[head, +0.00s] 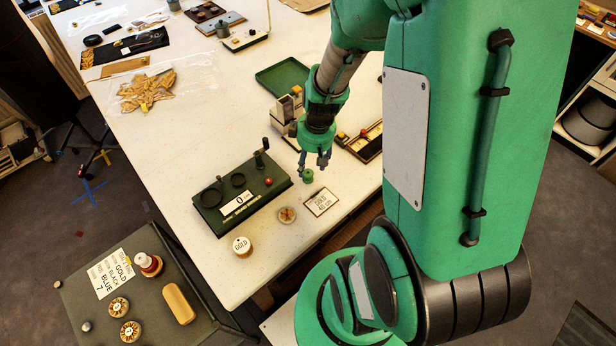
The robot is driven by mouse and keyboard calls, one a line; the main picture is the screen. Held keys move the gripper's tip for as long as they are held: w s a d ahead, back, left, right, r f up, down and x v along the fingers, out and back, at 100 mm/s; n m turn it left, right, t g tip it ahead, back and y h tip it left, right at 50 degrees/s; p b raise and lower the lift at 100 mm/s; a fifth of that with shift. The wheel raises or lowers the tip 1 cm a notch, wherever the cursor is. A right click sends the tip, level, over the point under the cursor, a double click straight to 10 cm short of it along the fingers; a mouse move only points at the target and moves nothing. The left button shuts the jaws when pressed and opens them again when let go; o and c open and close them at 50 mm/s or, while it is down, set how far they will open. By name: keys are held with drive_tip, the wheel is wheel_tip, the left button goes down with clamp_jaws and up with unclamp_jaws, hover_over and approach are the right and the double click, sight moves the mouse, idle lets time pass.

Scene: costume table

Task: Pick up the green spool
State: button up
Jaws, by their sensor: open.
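The green spool (308,176) is small and stands on the white table (185,130), just right of a dark green winding device. My gripper (313,164) points down directly over the spool, with its fingers spread. The fingertips are close above or beside the spool's top; I cannot tell whether they touch it. The spool looks upright and nothing is held.
Left of the spool is the winding device (225,215) with a crank. A wooden-edged tray (360,142) is behind right. A side table (80,290) holds more spools.

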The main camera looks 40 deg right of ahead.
sight(308, 173)
drive_tip(key=shift+f, duration=0.75)
drive_tip(key=shift+w+a+f+b, duration=0.15)
drive_tip(key=shift+f+b, duration=0.15)
drive_tip(key=shift+f, duration=1)
drive_tip(key=shift+w+f+b, duration=0.1)
drive_tip(key=shift+f+b, duration=0.15)
drive_tip(key=shift+f, duration=1.05)
drive_tip(key=c, duration=0.9)
